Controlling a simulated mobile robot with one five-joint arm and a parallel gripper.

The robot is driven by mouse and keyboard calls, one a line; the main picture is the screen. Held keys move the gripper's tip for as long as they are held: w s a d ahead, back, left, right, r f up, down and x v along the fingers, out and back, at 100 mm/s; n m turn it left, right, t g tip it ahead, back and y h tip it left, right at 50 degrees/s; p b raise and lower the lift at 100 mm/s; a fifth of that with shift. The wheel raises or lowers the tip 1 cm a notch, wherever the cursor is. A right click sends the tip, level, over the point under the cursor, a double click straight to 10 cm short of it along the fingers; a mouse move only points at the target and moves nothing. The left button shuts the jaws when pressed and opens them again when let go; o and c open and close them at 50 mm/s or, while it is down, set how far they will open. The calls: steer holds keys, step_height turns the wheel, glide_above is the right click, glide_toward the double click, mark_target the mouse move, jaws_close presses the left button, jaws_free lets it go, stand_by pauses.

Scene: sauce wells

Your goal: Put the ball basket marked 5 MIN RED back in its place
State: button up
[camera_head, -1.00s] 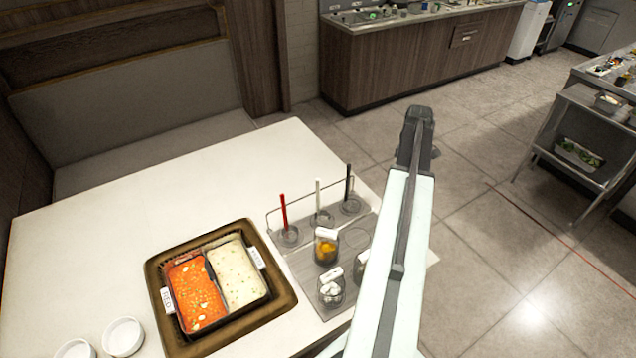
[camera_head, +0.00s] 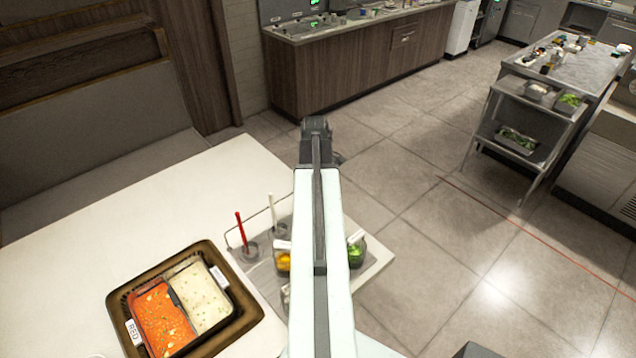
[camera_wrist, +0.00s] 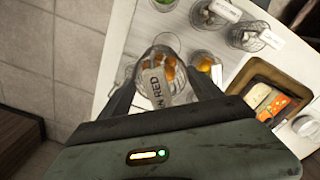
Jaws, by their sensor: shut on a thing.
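My gripper (camera_wrist: 158,92) is shut on a wire ball basket (camera_wrist: 163,72) with orange balls inside. Its white tag reads "N RED" in the visible part. In the head view my gripper (camera_head: 316,135) is raised, appearing beyond the rack, and mostly hides the basket. The grey rack (camera_head: 378,262) stands at the table's right end, with round places. A red-handled tool (camera_head: 241,232) and a white-handled one (camera_head: 272,213) stand at its back. A basket with yellow pieces (camera_head: 284,262) and one with green pieces (camera_head: 356,252) sit on it. My arm hides the rack's middle.
A divided pot with red soup (camera_head: 163,318) and white soup (camera_head: 202,300) sits in a brown tray (camera_head: 118,298) left of the rack. Bare table (camera_head: 120,215) lies behind it. A steel cart (camera_head: 537,108) and counter (camera_head: 360,50) stand farther off.

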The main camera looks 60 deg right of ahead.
steer(key=shift+s+a+r, duration=0.4)
steer(key=shift+a+r, duration=0.2)
steer(key=shift+s+a+r, duration=0.4)
steer(key=shift+a+r, duration=0.15)
steer(key=shift+a, duration=0.05)
steer(key=shift+w+d+f, duration=0.15)
steer(key=shift+d+f, duration=0.05)
steer(key=shift+f, duration=0.35)
step_height(320, 180, down, 17)
steer(key=b, duration=1.8)
steer(key=shift+f, duration=0.2)
steer(key=shift+f, duration=0.35)
steer(key=shift+a, duration=0.1)
steer(key=o, duration=1.6)
steer(key=shift+w+r, duration=0.1)
